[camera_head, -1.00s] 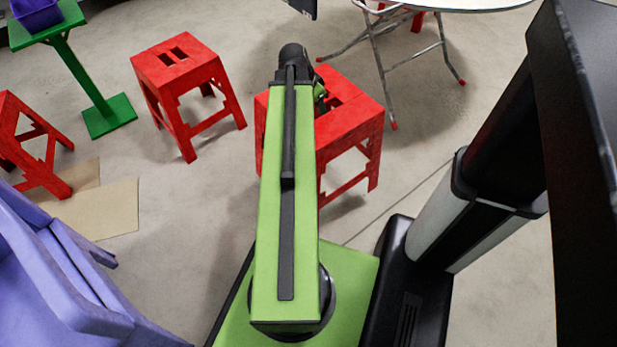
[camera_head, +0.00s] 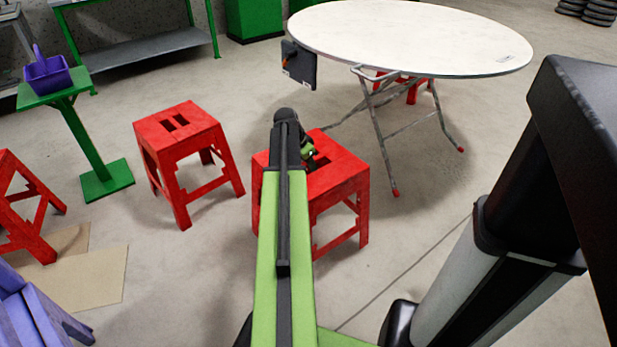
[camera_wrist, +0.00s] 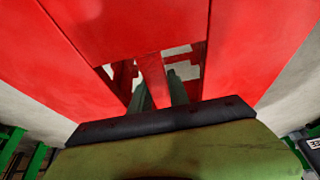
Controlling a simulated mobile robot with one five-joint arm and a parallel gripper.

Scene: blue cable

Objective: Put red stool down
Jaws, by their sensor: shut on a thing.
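The red stool (camera_head: 338,185) is in the middle of the head view, partly hidden behind my arm. My gripper (camera_head: 309,155) is at its top, and the arm covers most of it there. In the wrist view the red stool (camera_wrist: 245,50) fills the upper picture. My gripper's fingers (camera_wrist: 163,92) reach into the openings in the seat and are shut on the narrow red bar between them. The stool looks upright. I cannot tell whether its legs touch the floor.
Another red stool (camera_head: 185,145) stands to the left, with a gap between. A white round table (camera_head: 410,35) with folding metal legs stands behind right. A green stand (camera_head: 95,150) bears a purple basket (camera_head: 47,75). Cardboard (camera_head: 90,275) lies lower left. Floor to the right is open.

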